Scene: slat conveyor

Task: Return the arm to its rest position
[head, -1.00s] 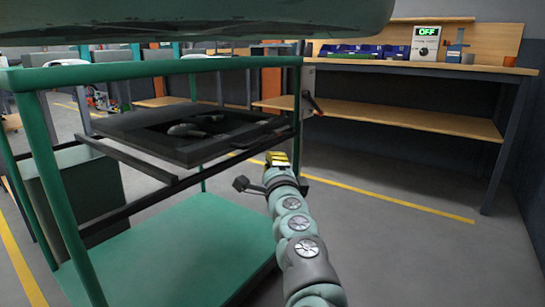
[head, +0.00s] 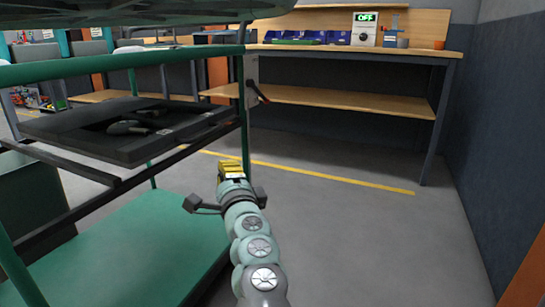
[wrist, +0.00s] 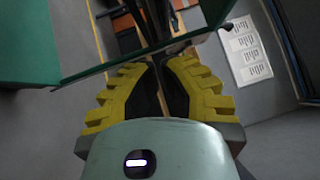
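My gripper (head: 231,168) shows in the head view at the far end of my arm, low and near the middle. It is beside the right end of the green-framed cart (head: 245,110), apart from it as far as I can see. In the wrist view its two yellow ridged fingers (wrist: 165,62) lean together at the tips with only a narrow gap low between them. They look shut, and nothing shows held.
The cart carries a black tray (head: 62,125) with dark objects and a green lower shelf (head: 150,245). A wooden workbench (head: 380,52) with blue bins (head: 310,36) and an "OFF" box (head: 364,30) stands behind. The floor (head: 370,240) to the right is clear up to a dark wall (head: 500,130).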

